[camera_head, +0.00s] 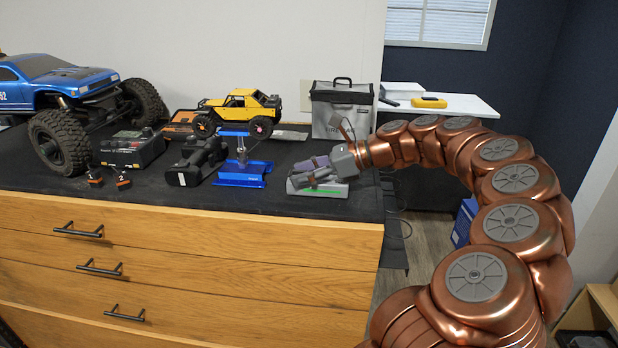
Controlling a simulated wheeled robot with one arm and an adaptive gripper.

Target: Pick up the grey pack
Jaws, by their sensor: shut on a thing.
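The grey pack (330,191) is a flat, light grey block with a green stripe along its front. It is at the right front part of the black-topped cabinet. My gripper (303,174) reaches it from the right and is shut on it, with the fingers across its top. The fingers and my wrist hide part of the pack's top and back. I cannot tell whether the pack touches the black surface or is slightly raised.
A blue stand (243,174) holds a yellow crawler (240,109) left of the pack. A grey bag (341,109) stands behind. A black drill-like tool (196,161), a charger (132,149) and a blue truck (60,90) are farther left. The cabinet (180,265) ends just right of the pack.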

